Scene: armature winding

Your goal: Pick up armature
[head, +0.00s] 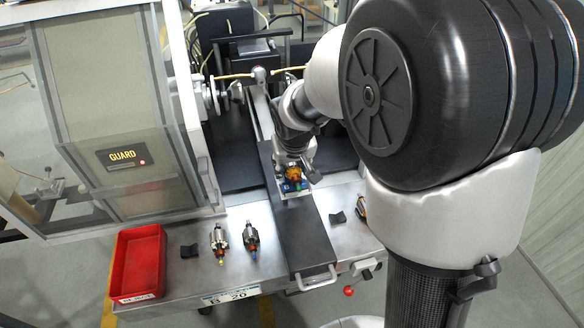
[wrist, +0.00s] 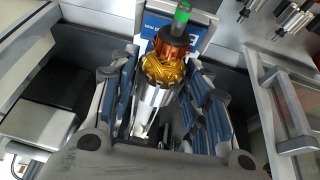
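An armature (wrist: 166,72) with an orange-gold winding and a green tip stands between the fingers of my gripper (wrist: 168,100) in the wrist view. Gaps show between it and the blue-padded fingers, so the gripper looks open around it. In the head view, my gripper (head: 296,172) is over the far part of the dark slide plate, with the orange armature winding (head: 294,171) partly hidden by it. Two more armatures lie on the metal table, one with a yellow tip (head: 219,242) and one with a blue tip (head: 251,240). Another (head: 361,208) is partly hidden by my arm.
A red bin (head: 140,262) stands at the table's left. Small black blocks (head: 190,250) (head: 338,218) sit on the table. The dark slide plate (head: 303,235) ends in a handle (head: 316,279). A guard door (head: 115,110) stands at left, machine parts (head: 213,97) behind.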

